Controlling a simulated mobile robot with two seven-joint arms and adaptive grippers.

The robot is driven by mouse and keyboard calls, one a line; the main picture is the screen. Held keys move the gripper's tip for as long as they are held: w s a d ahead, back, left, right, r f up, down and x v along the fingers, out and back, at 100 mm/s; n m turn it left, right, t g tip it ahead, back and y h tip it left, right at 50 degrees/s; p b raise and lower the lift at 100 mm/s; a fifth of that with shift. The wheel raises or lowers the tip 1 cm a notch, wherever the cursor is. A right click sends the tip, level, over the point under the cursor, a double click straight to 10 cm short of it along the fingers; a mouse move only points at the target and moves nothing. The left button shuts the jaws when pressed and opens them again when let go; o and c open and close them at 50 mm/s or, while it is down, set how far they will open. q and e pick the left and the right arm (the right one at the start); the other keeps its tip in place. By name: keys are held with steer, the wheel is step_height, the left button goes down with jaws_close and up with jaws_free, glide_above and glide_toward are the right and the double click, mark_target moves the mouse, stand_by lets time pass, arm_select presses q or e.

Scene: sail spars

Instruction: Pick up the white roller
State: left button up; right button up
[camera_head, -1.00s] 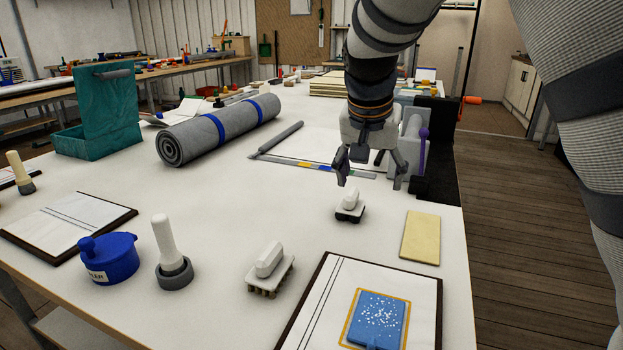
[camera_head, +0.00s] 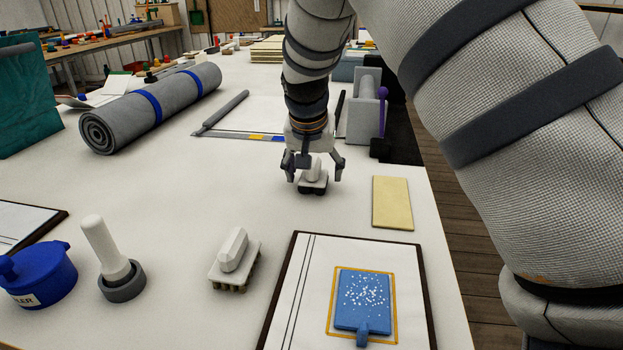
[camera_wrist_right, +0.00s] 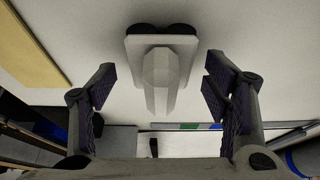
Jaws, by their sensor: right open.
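The white roller (camera_head: 313,187) is a small white block with a raised handle and dark wheels. It stands on the white table, and it also shows in the right wrist view (camera_wrist_right: 163,72). My right gripper (camera_head: 315,175) is open and pointing down over the roller, one finger on each side of the handle. In the right wrist view, clear gaps show between the handle and both fingers (camera_wrist_right: 160,88). The fingers partly cover the roller in the head view. My left gripper is not in view.
A similar white block with several stubby feet (camera_head: 234,262) stands nearer. A yellow pad (camera_head: 392,203) lies right of the roller, and a board with a blue paddle (camera_head: 363,300) lies in front. A grey roll (camera_head: 165,105) is at the back left.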

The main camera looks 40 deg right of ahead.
mark_target(314, 159)
steer(key=shift+r, duration=0.2)
steer(key=shift+c, duration=0.6)
steer(key=c, duration=1.2)
